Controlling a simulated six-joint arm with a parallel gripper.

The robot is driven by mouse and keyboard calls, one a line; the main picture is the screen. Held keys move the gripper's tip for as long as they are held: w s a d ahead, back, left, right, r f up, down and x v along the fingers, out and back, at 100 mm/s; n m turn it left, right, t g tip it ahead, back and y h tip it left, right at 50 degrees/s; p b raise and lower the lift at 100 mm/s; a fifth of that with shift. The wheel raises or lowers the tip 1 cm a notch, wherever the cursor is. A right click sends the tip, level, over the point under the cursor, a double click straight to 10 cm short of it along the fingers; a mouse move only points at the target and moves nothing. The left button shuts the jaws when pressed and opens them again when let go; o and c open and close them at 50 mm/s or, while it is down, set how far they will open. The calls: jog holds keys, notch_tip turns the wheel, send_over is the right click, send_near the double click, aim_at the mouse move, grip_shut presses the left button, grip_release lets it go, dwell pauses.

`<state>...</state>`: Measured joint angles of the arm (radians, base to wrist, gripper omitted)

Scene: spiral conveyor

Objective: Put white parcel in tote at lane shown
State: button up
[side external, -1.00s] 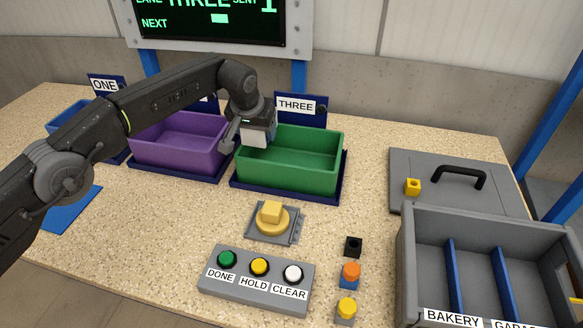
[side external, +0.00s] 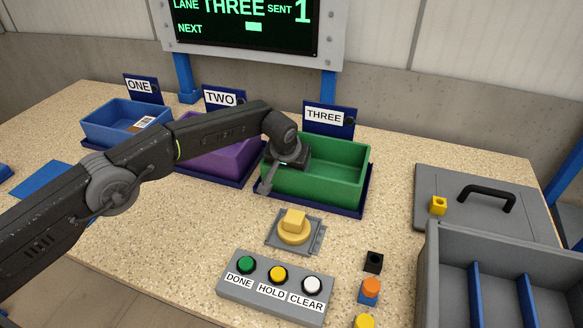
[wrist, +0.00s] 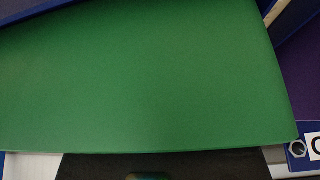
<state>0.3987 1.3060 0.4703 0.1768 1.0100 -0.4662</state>
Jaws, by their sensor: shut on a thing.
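The screen (side external: 250,22) reads lane THREE, sent 1, with a white block beside NEXT. The green tote (side external: 335,185) stands under the THREE sign (side external: 325,116). My gripper (side external: 287,165) is at the left end of this tote, low and reaching inside its walls. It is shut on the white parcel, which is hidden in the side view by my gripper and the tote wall. In the wrist view, white edges, seemingly of the white parcel (wrist: 30,166), show at the bottom, and green tote surface fills most of the picture. I cannot tell whether the parcel touches the tote floor.
The purple tote (side external: 235,160) at TWO is close on the left, partly behind my arm. The blue tote (side external: 100,125) at ONE holds a labelled parcel (side external: 142,124). A yellow knob (side external: 294,224) and a button box (side external: 270,290) stand in front. A grey divided bin (side external: 450,262) is at right.

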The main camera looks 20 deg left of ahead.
jog(key=o, duration=0.7)
jog(key=shift+f, duration=0.1)
jog(key=v, duration=1.2)
